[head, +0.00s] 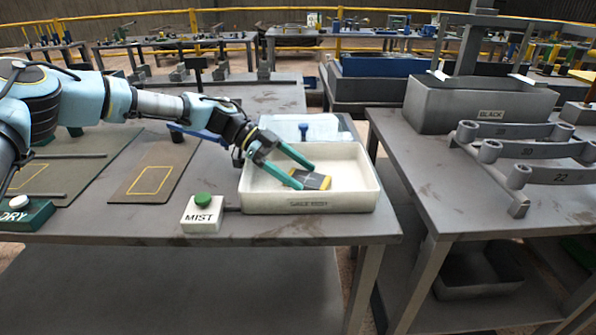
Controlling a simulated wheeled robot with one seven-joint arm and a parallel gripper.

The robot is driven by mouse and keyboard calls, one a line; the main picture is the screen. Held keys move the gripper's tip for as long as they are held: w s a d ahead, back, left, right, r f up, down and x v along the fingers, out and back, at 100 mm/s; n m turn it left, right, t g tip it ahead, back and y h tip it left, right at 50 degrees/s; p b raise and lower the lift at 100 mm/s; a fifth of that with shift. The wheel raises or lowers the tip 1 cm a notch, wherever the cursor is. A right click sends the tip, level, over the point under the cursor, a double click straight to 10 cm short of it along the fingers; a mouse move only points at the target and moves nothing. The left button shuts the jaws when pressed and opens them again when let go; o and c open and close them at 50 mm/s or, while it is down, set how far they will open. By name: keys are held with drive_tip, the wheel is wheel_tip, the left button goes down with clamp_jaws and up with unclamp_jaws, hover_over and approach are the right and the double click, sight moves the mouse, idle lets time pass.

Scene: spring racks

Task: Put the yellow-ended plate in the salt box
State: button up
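My gripper (307,176) reaches into the box from the upper left. Its two green fingers are spread apart, with the tips at the plate's left part. I cannot tell whether the fingertips touch the plate, or whether the plate lies flat on the box floor.
A white MIST block (202,214) with a green button stands left of the box. A DRY block (25,215) is at far left. A grey BLACK bin (480,105) and numbered arms (525,150) are on the right table.

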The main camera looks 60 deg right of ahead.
drive_tip(key=shift+o, duration=0.5)
drive_tip(key=b+v, duration=0.2)
drive_tip(key=v, duration=1)
drive_tip(key=shift+b, duration=0.4)
drive_tip(key=shift+r, duration=0.1)
